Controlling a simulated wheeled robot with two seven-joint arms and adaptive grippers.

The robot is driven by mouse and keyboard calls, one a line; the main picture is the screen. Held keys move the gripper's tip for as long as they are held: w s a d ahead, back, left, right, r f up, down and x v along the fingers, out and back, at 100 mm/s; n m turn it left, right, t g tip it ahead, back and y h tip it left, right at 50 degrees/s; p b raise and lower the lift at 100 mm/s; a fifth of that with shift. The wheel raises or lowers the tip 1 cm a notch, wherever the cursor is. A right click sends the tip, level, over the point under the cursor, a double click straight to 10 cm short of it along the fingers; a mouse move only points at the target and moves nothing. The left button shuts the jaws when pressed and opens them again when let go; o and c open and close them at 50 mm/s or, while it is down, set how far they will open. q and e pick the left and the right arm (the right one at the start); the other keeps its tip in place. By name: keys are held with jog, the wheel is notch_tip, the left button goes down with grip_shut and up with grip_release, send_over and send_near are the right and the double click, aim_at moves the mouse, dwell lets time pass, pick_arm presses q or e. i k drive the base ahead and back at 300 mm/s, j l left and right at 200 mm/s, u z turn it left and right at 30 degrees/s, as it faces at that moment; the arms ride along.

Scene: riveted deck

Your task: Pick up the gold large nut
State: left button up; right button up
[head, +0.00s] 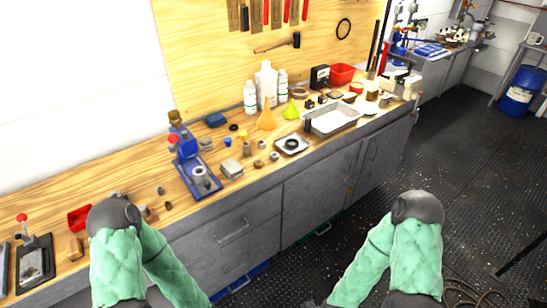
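Several small nut-like and cylindrical parts lie on the wooden bench top, around the middle of the head view. A small tan-brown part (259,164) and a paler one (274,156) sit near the bench's front edge, left of a square metal tray. Either could be the gold large nut; they are too small to tell. Both my arms hang in front of the bench in green padded sleeves, well short of these parts. My grippers are below the lower edge of the picture and do not show.
A blue press-like tool (190,165) stands left of the small parts. The square tray (292,144), a larger metal tray (333,118), an orange funnel (267,117) and white bottles (265,84) stand right and behind. Grey drawers (232,232) front the bench.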

aim_at(259, 163)
jog(key=i+l, duration=0.45)
jog(key=i+l+u, duration=0.15)
jog(key=u, duration=0.2)
jog(key=i+l+u, duration=0.15)
jog(key=l+u, duration=0.2)
jog(key=i+l+u, duration=0.1)
jog(key=l+u, duration=0.15)
jog(key=u, duration=0.15)
